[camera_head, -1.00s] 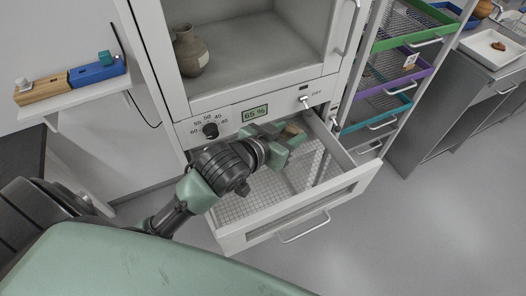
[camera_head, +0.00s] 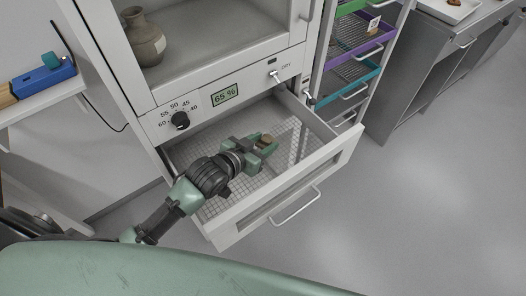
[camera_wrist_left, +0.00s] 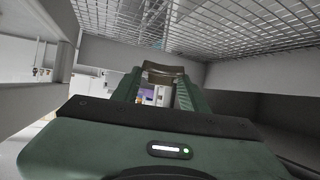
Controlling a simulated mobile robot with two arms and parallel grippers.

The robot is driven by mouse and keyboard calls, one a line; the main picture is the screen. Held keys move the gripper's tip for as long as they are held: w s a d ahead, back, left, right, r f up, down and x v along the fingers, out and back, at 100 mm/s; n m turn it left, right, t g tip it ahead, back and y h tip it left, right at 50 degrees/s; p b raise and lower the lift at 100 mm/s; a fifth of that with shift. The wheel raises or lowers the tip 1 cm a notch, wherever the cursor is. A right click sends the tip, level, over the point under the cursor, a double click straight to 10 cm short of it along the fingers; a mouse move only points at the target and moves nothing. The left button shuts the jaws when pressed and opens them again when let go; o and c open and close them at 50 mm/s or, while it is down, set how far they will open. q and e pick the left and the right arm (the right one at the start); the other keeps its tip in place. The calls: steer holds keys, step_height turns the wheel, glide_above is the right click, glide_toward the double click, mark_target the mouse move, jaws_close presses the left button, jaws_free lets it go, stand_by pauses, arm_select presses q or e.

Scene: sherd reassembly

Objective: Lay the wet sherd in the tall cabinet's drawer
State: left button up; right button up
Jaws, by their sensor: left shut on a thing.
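The tall cabinet's drawer (camera_head: 285,187) is pulled open below the display panel, with a wire mesh floor (camera_head: 218,205). My left gripper (camera_head: 263,143) is inside the drawer opening, shut on a small brown sherd (camera_head: 267,139). In the left wrist view the sherd (camera_wrist_left: 163,70) spans between the green fingertips, with the mesh and drawer walls around it. I cannot tell whether the sherd touches the mesh. My right gripper is not in view.
The cabinet (camera_head: 150,123) has a dial (camera_head: 180,120), a display reading 65 % (camera_head: 225,95) and a DRY switch (camera_head: 274,76). A jug (camera_head: 144,38) stands in its upper compartment. A rack with coloured trays (camera_head: 358,36) stands to the right. The floor ahead of the drawer is clear.

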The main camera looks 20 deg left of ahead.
arm_select(q)
steer(key=shift+f+b, duration=0.4)
steer(key=shift+f, duration=2.35)
steer(key=o, duration=1.4)
steer(key=shift+r, duration=0.25)
steer(key=v, duration=1.2)
steer(key=shift+r+p, duration=0.4)
